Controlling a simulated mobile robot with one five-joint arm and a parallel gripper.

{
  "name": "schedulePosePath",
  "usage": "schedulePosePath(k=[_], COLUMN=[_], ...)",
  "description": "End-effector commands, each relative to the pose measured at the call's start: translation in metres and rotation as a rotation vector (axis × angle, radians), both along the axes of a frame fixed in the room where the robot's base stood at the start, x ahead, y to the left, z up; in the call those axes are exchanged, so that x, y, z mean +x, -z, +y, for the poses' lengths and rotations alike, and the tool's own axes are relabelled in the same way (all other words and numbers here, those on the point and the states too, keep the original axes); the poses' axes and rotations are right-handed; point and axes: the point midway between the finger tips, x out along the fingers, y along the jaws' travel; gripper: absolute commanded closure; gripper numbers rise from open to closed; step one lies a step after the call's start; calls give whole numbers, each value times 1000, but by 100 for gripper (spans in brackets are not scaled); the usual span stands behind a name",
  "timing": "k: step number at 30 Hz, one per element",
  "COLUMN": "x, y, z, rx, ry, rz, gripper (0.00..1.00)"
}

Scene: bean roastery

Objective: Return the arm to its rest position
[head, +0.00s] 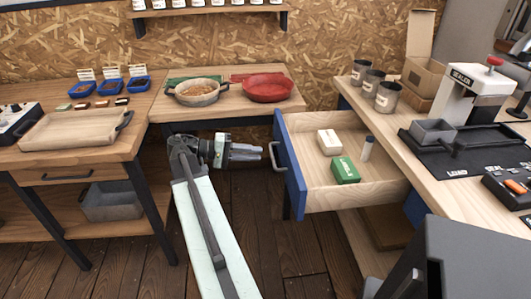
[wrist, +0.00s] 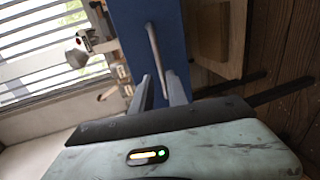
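My gripper (head: 261,152) is at the end of my arm, in front of the open drawer's blue front. In the wrist view its two fingers (wrist: 154,76) stand apart, with the drawer handle (wrist: 156,50) ahead and appearing between them. In the head view the handle (head: 273,156) is just right of the fingertips; I cannot tell whether they touch.
A side table (head: 230,110) with a grey pan (head: 197,92) and a red pan (head: 268,88) stands behind my gripper. A left bench holds a wooden tray (head: 70,130). The right counter carries a sealer (head: 478,92) and several tins. Floor between the benches is partly free.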

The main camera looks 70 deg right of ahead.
Motion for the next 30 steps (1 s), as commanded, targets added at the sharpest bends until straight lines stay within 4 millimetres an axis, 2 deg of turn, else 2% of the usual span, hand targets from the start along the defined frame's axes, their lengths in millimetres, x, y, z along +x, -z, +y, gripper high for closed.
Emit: schedulePosePath(k=[3, 17, 19, 20, 23, 26, 27, 29, 30], x=[6, 6, 13, 20, 61, 120, 142, 174, 194], y=[-2, -1, 3, 8, 37, 77, 92, 113, 126], z=[3, 4, 7, 11, 37, 85, 108, 145, 172], rx=[0, 0, 15, 31, 132, 285, 347, 441, 504], ry=[1, 2, -16, -36, -146, -300, -359, -444, -498], rz=[0, 0, -13, -28, -114, -232, -279, -344, -386], gripper=[81, 81, 81, 81, 81, 81, 81, 81, 81])
